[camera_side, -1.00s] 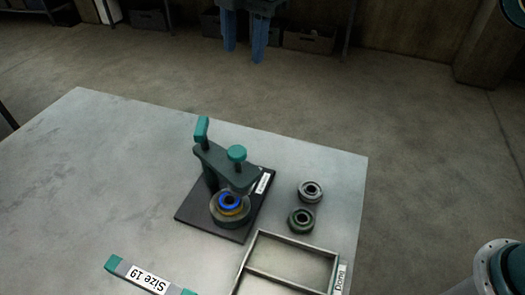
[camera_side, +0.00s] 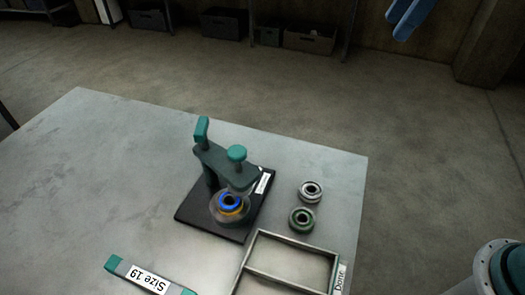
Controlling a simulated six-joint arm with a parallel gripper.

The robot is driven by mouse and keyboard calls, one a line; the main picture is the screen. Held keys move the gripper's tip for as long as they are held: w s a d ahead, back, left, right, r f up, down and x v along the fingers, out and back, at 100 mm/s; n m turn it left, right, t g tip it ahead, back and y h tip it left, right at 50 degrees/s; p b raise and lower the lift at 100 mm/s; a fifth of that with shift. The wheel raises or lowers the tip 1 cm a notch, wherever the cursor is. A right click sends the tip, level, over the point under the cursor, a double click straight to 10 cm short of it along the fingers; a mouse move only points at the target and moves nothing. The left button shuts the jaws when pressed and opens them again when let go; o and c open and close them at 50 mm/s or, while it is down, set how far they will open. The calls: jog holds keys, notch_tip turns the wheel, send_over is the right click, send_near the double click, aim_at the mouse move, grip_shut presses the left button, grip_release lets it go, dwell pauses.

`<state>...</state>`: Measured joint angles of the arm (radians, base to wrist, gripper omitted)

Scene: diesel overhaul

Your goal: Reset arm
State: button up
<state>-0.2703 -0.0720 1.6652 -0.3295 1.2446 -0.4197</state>
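My gripper (camera_side: 408,18) shows only as blue fingers at the top edge, right of the middle, in the side view. It hangs beyond the table, far from everything on it. The fingers overlap from this angle and the rest is cut off, so I cannot tell how far apart they are. No held part shows.
A press fixture (camera_side: 222,165) on a black plate holds a ring stack with a blue ring (camera_side: 230,202). Right of it lie a grey bearing (camera_side: 310,191) and a dark green-rimmed bearing (camera_side: 301,219). A "Done" tray (camera_side: 292,241) and "Size 19" bar (camera_side: 150,279) are in front.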

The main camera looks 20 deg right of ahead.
jog(key=s+d+f+m+t+h, duration=0.1)
jog(key=s+d+f+m, duration=0.4)
jog(key=s+d, duration=0.2)
jog(key=s+d+f+m+t+h, duration=0.1)
jog(key=s+d+f+m, duration=0.5)
jog(key=s, duration=0.3)
jog(key=shift+s+d+f+m+t, duration=0.25)
jog(key=shift+s+d+m+t, duration=0.05)
jog(key=shift+s+d+t, duration=0.1)
jog(key=shift+w, duration=0.1)
